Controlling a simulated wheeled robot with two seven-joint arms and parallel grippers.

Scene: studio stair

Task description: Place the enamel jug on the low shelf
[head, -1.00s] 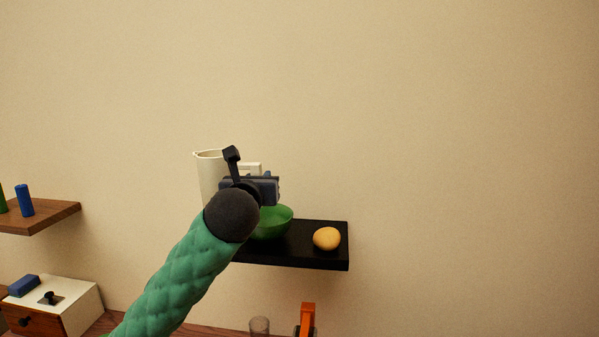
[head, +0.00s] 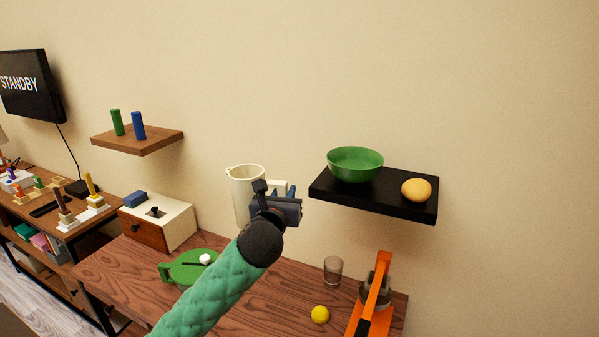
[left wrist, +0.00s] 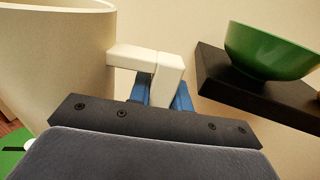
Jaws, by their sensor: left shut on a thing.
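The cream enamel jug (head: 243,190) is held upright in the air above the wooden desk, left of the black wall shelf. My left gripper (head: 285,194) is shut on the jug's handle. In the left wrist view the blue fingers (left wrist: 165,92) close around the squared handle (left wrist: 150,65), with the jug body (left wrist: 60,55) at the left. The black shelf (head: 330,190) carries a green bowl (head: 355,164) and a yellow-orange round fruit (head: 416,189). A brown wooden shelf (head: 135,140) at the left holds green and blue cylinders. My right gripper is out of view.
On the desk (head: 250,290) are a white drawer box (head: 170,215), a green round board (head: 190,268), a glass (head: 333,269), a yellow ball (head: 320,314) and an orange stand (head: 373,300). A lower unit with several toys stands at far left.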

